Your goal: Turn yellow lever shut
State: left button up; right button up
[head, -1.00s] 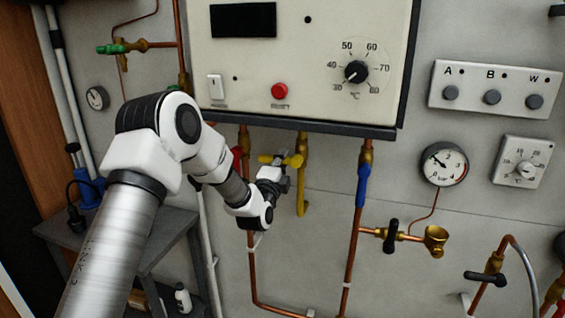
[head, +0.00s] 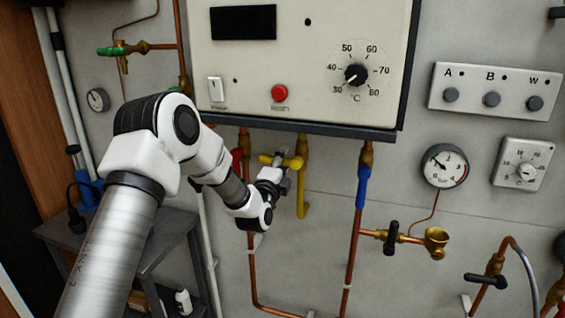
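The yellow lever (head: 275,160) lies roughly crosswise on a brass valve (head: 302,148) below the boiler panel. A yellow pipe (head: 303,200) runs down from that valve. My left gripper (head: 282,172) is at the lever, just below and in front of it. The fingers are small, dark and partly overlap the lever, so I cannot tell whether they are open or shut, or touching it. My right gripper is not in view.
The boiler panel (head: 300,60) hangs directly above. A red lever (head: 237,162) sits left of the yellow one, partly behind my arm, and a blue lever (head: 363,186) to the right. A grey table (head: 140,250) stands low at left.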

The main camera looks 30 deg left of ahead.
pick_arm(q)
jog(key=shift+s, duration=0.1)
jog(key=v, duration=1.1)
jog(key=shift+s+d+f, duration=0.15)
jog(key=shift+s+f, duration=0.05)
jog(key=shift+s, duration=0.15)
jog(key=s+d+f+g+h, duration=0.2)
jog(key=s+d+f+g, duration=0.15)
jog(key=f, duration=0.75)
jog(key=s+d+f+g+h+b, duration=0.15)
jog(key=s+d+f, duration=0.25)
jog(key=f, duration=0.6)
jog(key=s+d+f+g+h, duration=0.1)
jog(key=s+d+f+g, duration=0.3)
jog(key=f, duration=0.7)
jog(key=s+d+f+n+g, duration=0.1)
jog(key=s+f+n+g, duration=0.2)
jog(key=s+n, duration=0.2)
jog(key=s+f+n+g, duration=0.3)
jog(key=s+n+g, duration=0.1)
jog(key=s, duration=0.7)
jog(key=s+d+f+n+g, duration=0.1)
jog(key=s+f+n+g, duration=0.2)
jog(key=s+n, duration=0.4)
jog(key=shift+s+d+f+g, duration=0.2)
jog(key=shift+s+d+g, duration=0.1)
jog(key=shift+s, duration=0.2)
